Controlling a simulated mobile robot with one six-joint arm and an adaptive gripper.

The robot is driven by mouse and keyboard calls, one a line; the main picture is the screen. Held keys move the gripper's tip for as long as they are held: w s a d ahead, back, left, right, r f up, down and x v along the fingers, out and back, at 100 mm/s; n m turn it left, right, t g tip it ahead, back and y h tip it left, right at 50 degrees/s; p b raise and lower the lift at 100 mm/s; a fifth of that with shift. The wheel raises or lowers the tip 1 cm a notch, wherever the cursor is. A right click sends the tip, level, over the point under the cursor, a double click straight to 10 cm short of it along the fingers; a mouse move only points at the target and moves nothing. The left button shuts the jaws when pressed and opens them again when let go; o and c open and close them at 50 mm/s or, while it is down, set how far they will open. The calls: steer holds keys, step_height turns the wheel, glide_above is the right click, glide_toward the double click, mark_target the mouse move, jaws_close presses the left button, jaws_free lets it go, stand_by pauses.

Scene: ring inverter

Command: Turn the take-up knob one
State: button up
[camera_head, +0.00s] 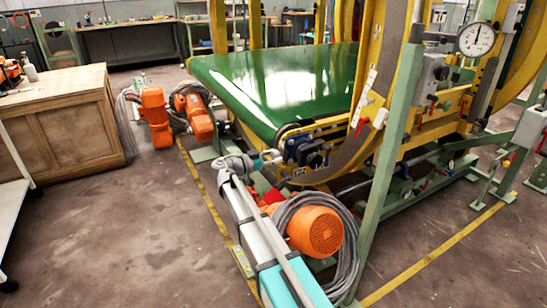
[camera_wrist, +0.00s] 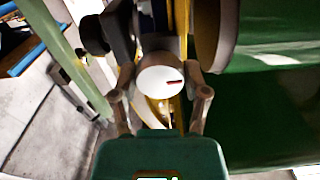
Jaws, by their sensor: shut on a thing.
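The take-up knob (camera_wrist: 160,81) shows in the wrist view as a round pale face with a short red mark on its right side, pointing roughly sideways. My gripper (camera_wrist: 162,74) has one finger on each side of the knob and is shut on it. In the head view, my gripper (camera_head: 277,157) reaches the take-up unit (camera_head: 308,150) at the near corner of the green belt (camera_head: 275,85). The knob's contact with the fingertips is small and partly hidden there.
Orange motors (camera_head: 315,231) with coiled grey cable sit low beside my arm. A wooden cabinet (camera_head: 65,125) is at the left; the floor between is open.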

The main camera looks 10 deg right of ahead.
steer(key=n, duration=1.1)
steer(key=shift+n, duration=0.3)
steer(key=n, duration=2.1)
steer(key=shift+n, duration=0.4)
steer(key=n, duration=1.1)
steer(key=shift+n, duration=0.4)
